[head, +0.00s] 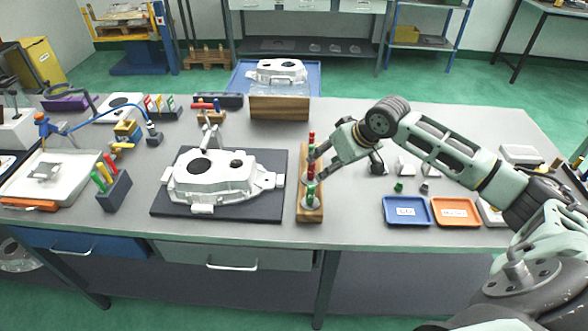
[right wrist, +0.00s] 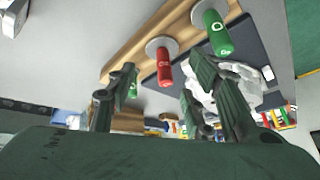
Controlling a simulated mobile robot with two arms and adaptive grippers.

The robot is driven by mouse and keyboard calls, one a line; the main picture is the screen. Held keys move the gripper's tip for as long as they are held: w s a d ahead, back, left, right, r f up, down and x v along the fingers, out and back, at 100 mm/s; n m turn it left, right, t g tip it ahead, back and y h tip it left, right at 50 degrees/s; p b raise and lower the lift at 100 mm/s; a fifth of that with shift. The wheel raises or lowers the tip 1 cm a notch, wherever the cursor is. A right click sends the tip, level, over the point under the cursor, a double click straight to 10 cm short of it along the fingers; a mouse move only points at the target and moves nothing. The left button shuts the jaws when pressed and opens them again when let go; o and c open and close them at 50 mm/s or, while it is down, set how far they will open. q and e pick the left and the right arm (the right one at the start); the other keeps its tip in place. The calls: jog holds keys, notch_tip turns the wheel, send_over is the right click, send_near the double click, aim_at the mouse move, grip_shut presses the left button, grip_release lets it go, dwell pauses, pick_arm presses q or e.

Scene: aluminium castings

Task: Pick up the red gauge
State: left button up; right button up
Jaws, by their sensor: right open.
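The red gauge (right wrist: 164,68) stands in a wooden rack (head: 310,213) between green gauges. In the right wrist view it shows between the spread fingers of my right gripper (right wrist: 163,72), and I see no contact. A green gauge (right wrist: 217,33) stands beside it on a grey disc, and another green one (right wrist: 132,80) is partly behind a finger. In the head view my right gripper (head: 314,166) is open over the rack from the right and covers part of the gauges. A red top (head: 311,137) shows at the rack's far end. My left gripper is not in view.
A white casting (head: 222,178) lies on a dark mat (head: 160,207) left of the rack. A wooden block (head: 279,108) stands behind. A blue tray (head: 407,211) and an orange tray (head: 455,212) lie at the right front. Bare table lies between rack and trays.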

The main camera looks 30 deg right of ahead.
aim_at(311, 175)
jog(key=w+f+p, duration=0.1)
jog(key=w+f, duration=0.1)
jog(key=w, duration=0.1)
jog(key=shift+a+f+p, duration=0.2)
jog(key=shift+f+p, duration=0.1)
jog(key=shift+p, duration=0.1)
jog(key=x, duration=0.2)
jog(key=shift+w+f, duration=0.25)
jog(key=shift+w+a+f, duration=0.1)
jog(key=shift+w+f, duration=0.05)
jog(key=shift+f, duration=0.3)
jog(key=shift+r, duration=0.1)
jog(key=c, duration=0.9)
jog(key=shift+c, duration=1.1)
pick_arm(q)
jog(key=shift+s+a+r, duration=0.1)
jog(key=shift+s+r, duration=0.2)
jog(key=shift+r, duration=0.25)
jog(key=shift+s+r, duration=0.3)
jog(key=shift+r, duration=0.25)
pick_arm(e)
grip_shut()
